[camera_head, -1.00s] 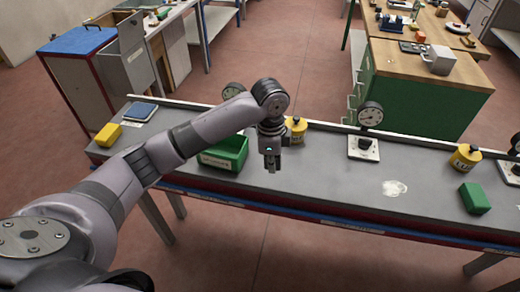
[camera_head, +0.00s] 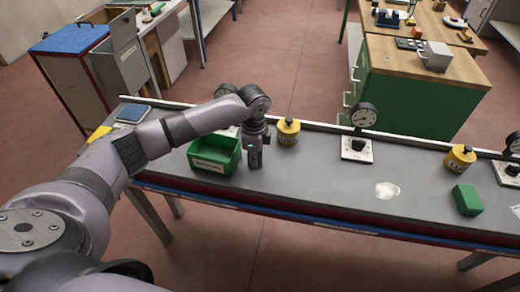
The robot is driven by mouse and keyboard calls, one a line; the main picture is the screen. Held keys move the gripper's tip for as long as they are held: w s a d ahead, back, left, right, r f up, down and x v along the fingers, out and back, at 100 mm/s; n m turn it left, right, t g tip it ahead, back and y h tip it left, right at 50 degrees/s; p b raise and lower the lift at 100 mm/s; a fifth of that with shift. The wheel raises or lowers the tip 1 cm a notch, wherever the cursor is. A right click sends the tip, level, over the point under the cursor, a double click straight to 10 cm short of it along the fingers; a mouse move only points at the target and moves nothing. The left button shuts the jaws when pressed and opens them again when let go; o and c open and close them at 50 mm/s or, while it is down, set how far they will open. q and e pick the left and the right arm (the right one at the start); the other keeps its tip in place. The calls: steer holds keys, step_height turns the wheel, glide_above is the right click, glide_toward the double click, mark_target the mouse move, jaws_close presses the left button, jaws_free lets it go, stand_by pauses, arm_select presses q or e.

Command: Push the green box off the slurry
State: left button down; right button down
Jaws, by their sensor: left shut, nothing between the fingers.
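A solid green box (camera_head: 467,200) lies on the grey bench top at the right. A pale, whitish slurry patch (camera_head: 387,190) is on the bench to the left of this box, with bare bench between them. An open green bin (camera_head: 214,155) with a white label stands farther left on the bench. My left gripper (camera_head: 255,165) points down just right of the bin, shut and empty. I cannot tell whether it touches the bench or bin. My right gripper is not in view.
Yellow weights (camera_head: 288,132) and (camera_head: 460,159) stand along the back of the bench (camera_head: 310,185). A dial gauge on a stand (camera_head: 358,149) is between them. A blue pad (camera_head: 134,113) lies at the left. The bench between gripper and slurry is clear.

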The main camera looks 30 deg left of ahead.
mark_target(180, 156)
arm_select(q)
steer(key=shift+s+a+r, duration=0.1)
steer(key=shift+s+a, duration=0.1)
steer(key=shift+a, duration=0.3)
steer(key=shift+s+a, duration=0.2)
steer(key=shift+a, duration=0.45)
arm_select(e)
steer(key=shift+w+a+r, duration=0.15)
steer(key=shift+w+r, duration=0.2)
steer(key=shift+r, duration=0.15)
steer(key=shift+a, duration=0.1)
